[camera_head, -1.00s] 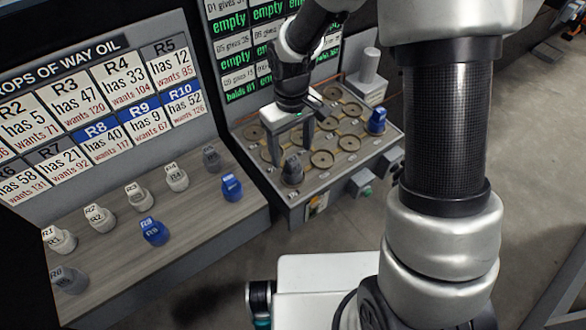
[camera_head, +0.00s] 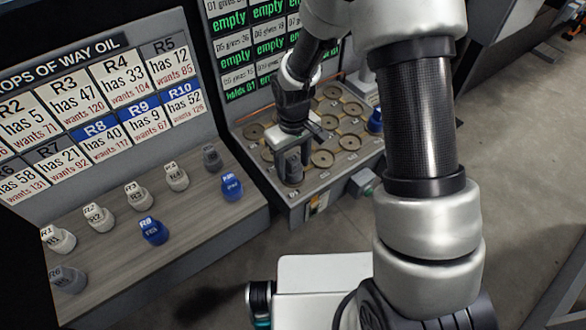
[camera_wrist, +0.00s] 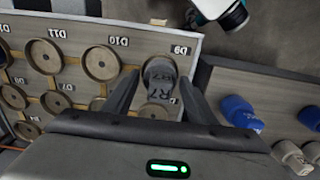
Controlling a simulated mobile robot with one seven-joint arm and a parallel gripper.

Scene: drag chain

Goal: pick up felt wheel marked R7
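The grey felt wheel (camera_wrist: 160,76), whose partly covered label appears to read R7, stands on the peg board beside the D9 label. It also shows in the head view (camera_head: 294,173) at the board's front corner. My gripper (camera_wrist: 158,88) is open, with one finger on each side of the wheel and visible gaps. In the head view my gripper (camera_head: 292,168) is low at the board's front corner and partly covers the wheel.
The peg board (camera_head: 325,180) has several empty round seats and a blue wheel (camera_head: 375,121) at its right side. The wooden shelf (camera_head: 190,205) at left holds several white, grey and blue wheels. Upright label panels stand behind both.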

